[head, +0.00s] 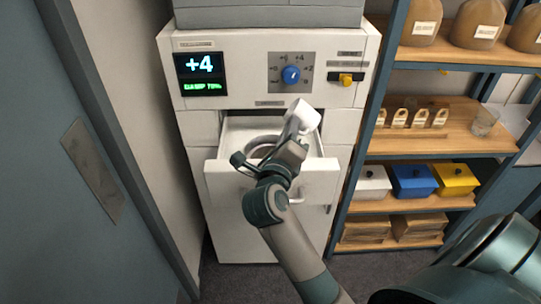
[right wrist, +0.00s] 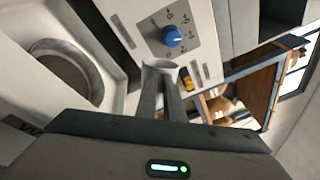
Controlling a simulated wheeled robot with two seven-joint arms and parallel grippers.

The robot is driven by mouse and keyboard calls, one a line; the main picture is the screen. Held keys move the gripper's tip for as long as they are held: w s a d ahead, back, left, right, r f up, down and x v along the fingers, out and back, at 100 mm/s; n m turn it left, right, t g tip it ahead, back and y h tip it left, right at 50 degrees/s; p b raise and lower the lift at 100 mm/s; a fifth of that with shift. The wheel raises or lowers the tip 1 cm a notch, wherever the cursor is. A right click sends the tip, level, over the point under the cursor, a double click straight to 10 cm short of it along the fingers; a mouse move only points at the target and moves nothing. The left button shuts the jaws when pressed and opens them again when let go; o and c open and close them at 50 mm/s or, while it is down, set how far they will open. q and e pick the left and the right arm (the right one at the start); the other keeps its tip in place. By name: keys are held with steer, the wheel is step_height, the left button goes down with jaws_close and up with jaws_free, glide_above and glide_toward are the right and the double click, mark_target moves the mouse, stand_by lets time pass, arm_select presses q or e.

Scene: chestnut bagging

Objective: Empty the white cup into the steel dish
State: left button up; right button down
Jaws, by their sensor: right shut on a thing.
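The white cup (head: 302,115) is in my right gripper (head: 294,136), above the right part of an open drawer (head: 225,178). In the head view the cup looks tilted. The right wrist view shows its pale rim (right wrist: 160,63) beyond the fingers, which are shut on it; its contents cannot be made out. The steel dish (head: 254,146) sits in the drawer, left of the cup and partly hidden by my gripper. The dish also shows at the left of the right wrist view (right wrist: 88,68), apart from the cup. My left gripper is not in view.
The white machine (head: 225,108) has a "+4" display (head: 201,70) and blue knob (head: 291,75) above the drawer. Wooden shelves (head: 445,140) with jars, tags, a glass and coloured boxes stand right. A grey door (head: 60,170) stands left.

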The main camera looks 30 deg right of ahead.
steer(key=s+d+f+m+b, duration=0.3)
steer(key=s+d+m+b, duration=0.1)
steer(key=m, duration=0.6)
steer(key=shift+s+d+f+m+b, duration=0.2)
steer(key=shift+s+d+m+b, duration=0.2)
steer(key=shift+b, duration=0.45)
stand_by(0.7)
